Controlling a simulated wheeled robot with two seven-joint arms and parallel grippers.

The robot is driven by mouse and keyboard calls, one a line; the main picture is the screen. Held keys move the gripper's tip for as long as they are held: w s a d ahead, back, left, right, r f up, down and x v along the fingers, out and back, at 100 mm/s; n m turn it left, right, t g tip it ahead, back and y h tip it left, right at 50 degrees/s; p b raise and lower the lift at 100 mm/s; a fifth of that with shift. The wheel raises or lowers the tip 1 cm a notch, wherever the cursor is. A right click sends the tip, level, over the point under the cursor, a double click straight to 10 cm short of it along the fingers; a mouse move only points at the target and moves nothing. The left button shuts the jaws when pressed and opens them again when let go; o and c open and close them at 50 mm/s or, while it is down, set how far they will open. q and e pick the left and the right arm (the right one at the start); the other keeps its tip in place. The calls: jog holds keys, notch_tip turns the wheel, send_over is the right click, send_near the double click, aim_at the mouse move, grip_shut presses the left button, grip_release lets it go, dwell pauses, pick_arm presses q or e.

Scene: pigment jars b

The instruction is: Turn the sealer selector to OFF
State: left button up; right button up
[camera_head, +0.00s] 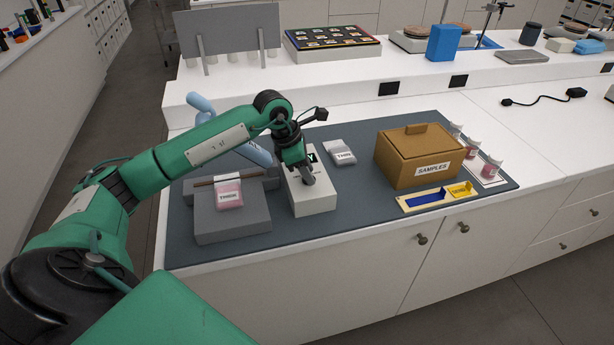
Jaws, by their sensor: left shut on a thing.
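The white selector box (320,205) stands on the dark mat, right of the grey sealer (238,232). My left gripper (309,180) reaches down over the top of this box and is shut on the selector knob. The fingers hide the knob, so I cannot read its position. A small dark and green panel shows on the box behind the gripper. My right gripper is not in view.
A raised shelf runs behind.

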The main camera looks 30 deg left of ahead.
pick_arm(q)
jog(key=shift+f+n+t+y+b, duration=0.15)
jog(key=shift+n+t+y+b, duration=0.15)
jog(key=shift+n+b, duration=0.45)
jog(key=n+y+b, duration=0.1)
jog(key=n, duration=0.2)
jog(key=n+t+b, duration=0.1)
jog(key=n+b, duration=0.1)
jog(key=n, duration=0.1)
jog(key=shift+d+y, duration=0.2)
jog(key=shift+y, duration=0.2)
jog(key=n+y+b, duration=0.1)
jog(key=n+b, duration=0.1)
jog(key=n, duration=0.1)
jog(key=shift+n+y+b, duration=0.35)
jog(key=shift+n+y, duration=0.15)
jog(key=shift+n, duration=0.25)
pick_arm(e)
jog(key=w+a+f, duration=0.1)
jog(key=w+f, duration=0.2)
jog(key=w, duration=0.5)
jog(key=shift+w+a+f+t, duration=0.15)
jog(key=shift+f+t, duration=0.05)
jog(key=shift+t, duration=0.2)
pick_arm(q)
jog(key=shift+r, duration=0.2)
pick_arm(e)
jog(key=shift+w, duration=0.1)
pick_arm(q)
jog(key=o, duration=1)
